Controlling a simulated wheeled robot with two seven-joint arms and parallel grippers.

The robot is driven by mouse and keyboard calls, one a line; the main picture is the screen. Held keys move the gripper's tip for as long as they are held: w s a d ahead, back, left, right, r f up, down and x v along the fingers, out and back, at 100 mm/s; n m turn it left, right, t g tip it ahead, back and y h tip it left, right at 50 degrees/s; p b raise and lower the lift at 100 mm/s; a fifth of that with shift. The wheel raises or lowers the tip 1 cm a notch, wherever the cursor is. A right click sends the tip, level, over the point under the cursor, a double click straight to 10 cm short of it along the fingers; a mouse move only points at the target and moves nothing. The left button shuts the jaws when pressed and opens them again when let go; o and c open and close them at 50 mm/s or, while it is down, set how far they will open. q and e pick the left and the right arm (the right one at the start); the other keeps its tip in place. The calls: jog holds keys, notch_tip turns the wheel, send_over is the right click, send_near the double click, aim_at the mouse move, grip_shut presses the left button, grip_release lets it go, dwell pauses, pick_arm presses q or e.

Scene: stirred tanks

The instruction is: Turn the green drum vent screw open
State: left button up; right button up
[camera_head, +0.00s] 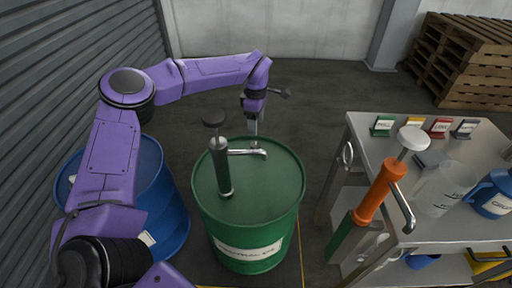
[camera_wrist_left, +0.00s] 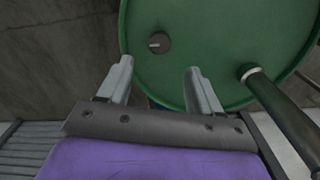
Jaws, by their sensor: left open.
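The green drum (camera_head: 280,205) stands upright on the floor in the middle of the head view. Its lid also shows in the left wrist view (camera_wrist_left: 225,45). The vent screw (camera_wrist_left: 159,43) is a small dark round cap with a pale bar across it, on the lid ahead of my fingertips. In the head view I cannot make it out clearly near my gripper. My left gripper (camera_head: 253,133) points down over the far part of the lid. In the left wrist view its fingers (camera_wrist_left: 159,68) are apart, with nothing between them. My right gripper is not in view.
A dark hand pump (camera_head: 221,168) with a metal spout rises from the drum's lid. A blue drum (camera_head: 170,205) stands at left. A grey cart (camera_head: 350,150) at right carries an orange pump (camera_head: 375,195), a clear jug (camera_head: 440,190) and a blue jug (camera_head: 493,195). Pallets (camera_head: 462,60) stand behind.

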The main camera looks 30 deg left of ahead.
aim_at(256, 145)
pick_arm(q)
notch_tip(256, 145, down, 9)
jog(key=shift+f, duration=0.1)
jog(key=c, duration=1.1)
jog(key=shift+o, duration=0.2)
